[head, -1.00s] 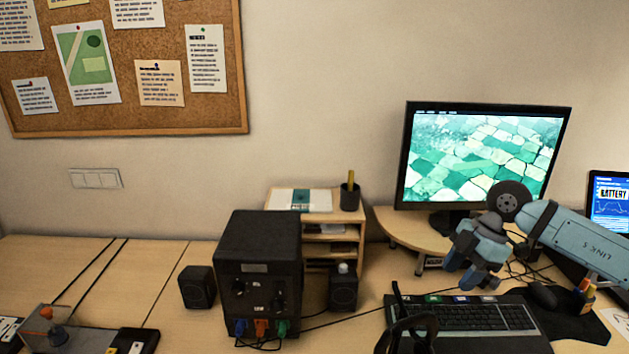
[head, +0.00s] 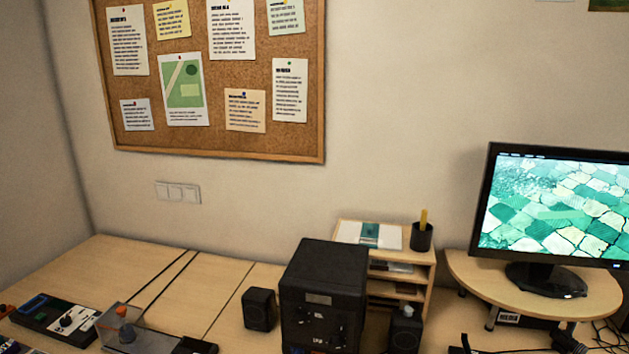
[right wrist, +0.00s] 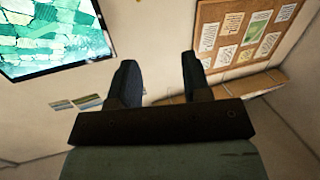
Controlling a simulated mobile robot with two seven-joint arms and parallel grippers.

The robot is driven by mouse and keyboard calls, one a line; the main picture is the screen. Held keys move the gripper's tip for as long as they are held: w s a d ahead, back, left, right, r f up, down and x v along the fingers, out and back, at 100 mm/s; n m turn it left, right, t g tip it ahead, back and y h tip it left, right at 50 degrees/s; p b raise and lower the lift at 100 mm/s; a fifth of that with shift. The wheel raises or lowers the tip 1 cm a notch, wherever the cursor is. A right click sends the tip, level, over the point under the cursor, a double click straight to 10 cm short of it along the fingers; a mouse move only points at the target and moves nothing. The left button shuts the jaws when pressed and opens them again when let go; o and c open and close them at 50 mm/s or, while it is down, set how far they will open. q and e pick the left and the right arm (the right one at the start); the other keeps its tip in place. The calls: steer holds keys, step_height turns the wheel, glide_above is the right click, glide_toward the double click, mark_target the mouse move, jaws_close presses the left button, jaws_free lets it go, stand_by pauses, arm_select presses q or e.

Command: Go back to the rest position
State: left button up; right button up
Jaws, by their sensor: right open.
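My right gripper (right wrist: 158,62) shows in the right wrist view with its two dark fingers spread apart. Nothing is between them; the pale wall lies beyond. In the head view I cannot clearly make out the right gripper; a small dark shape at the bottom right edge is too cut off to identify. My left gripper is in neither view.
A monitor (head: 553,208) stands on a raised wooden shelf (head: 465,270) at right. A black box (head: 322,290), speakers (head: 260,309) and an organizer (head: 430,278) stand on the desk (head: 225,285). A cork board (head: 240,143) hangs above.

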steer(key=s+f+g, duration=0.7)
steer(key=s, duration=0.4)
steer(key=s+f+g, duration=0.6)
steer(key=s+f, duration=0.1)
steer(key=s, duration=0.3)
steer(key=w+a+f+n+t+y+p, duration=0.1)
steer(key=w+a+f+t+y+p, duration=0.1)
steer(key=w+a+f+t+p, duration=0.3)
steer(key=a+t+p, duration=0.1)
steer(key=p, duration=0.3)
steer(key=shift+w+a+t, duration=0.2)
steer(key=shift+a+t, duration=0.2)
stand_by(0.8)
